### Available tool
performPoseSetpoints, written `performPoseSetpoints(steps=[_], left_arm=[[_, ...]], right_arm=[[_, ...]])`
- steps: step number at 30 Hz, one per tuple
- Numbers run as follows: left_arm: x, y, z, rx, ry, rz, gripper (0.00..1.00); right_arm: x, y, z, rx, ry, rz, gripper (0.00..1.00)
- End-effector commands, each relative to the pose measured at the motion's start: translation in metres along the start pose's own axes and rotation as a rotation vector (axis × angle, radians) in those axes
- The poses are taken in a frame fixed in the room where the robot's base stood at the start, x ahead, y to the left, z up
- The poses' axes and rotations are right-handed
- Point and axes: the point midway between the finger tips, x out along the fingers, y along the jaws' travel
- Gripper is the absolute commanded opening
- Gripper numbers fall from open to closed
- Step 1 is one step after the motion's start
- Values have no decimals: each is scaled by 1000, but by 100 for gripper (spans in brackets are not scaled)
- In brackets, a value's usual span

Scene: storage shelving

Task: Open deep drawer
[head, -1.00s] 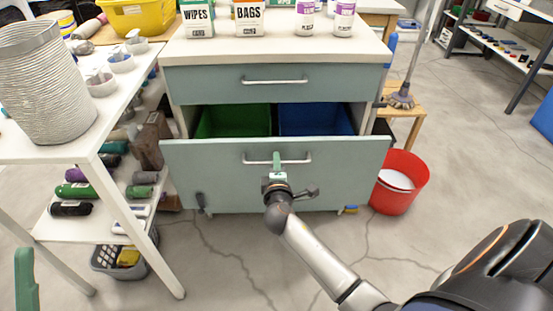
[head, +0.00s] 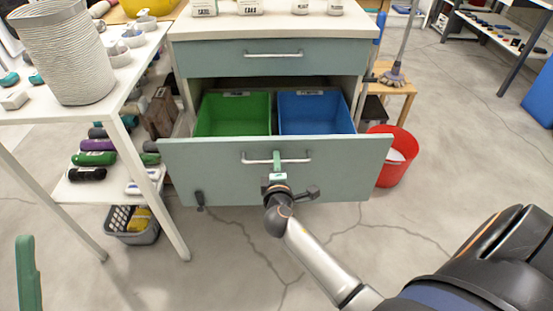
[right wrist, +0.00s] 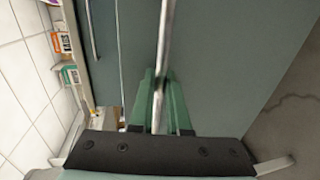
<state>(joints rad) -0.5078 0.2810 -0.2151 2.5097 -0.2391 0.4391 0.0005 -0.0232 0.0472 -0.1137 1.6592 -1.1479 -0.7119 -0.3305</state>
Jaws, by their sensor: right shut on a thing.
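The deep drawer (head: 225,170) is the lower grey-green drawer of the cabinet, pulled well out. Inside it stand a green bin (head: 233,115) and a blue bin (head: 315,112). My right gripper (head: 277,160) is shut on the drawer's metal bar handle (head: 298,160), near its middle. In the right wrist view its green fingers (right wrist: 160,95) close around the handle bar (right wrist: 165,40). Part of my left gripper (head: 27,275) shows at the lower left edge, away from the drawer; its opening cannot be made out.
The upper drawer (head: 270,58) is closed. A white table (head: 85,105) with a ribbed basket (head: 68,50) stands close on the left. A red bucket (head: 395,155) is just right of the drawer. Floor in front is clear apart from my arm.

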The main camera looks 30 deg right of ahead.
Motion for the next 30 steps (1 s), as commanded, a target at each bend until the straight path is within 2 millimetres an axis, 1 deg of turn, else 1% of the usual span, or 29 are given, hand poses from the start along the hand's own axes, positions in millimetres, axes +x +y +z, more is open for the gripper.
performPoseSetpoints(steps=[12, 13, 15, 16, 23, 25, 28, 30], left_arm=[[2, -2, -2, 5, 10, -2, 50], [2, -2, -2, 5, 11, -3, 50], [2, -2, -2, 5, 11, -3, 50], [2, -2, -2, 5, 11, -3, 50], [2, -2, -2, 5, 10, -3, 50], [3, -2, -2, 5, 10, -3, 50], [5, -3, -4, 7, 9, -1, 50], [7, -3, -6, 11, 8, 0, 50]], right_arm=[[-1, 0, -1, 1, 3, 1, 0], [-1, 0, -1, 1, 3, 1, 16], [-1, 0, -1, 1, 3, 1, 24], [-1, 0, -1, 1, 3, 1, 26], [-1, 0, 0, 0, 1, 1, 26], [-5, 0, 0, 0, 1, 0, 26], [-16, 0, 0, 0, 2, -1, 26], [-29, 1, 0, 1, 1, -2, 26]])
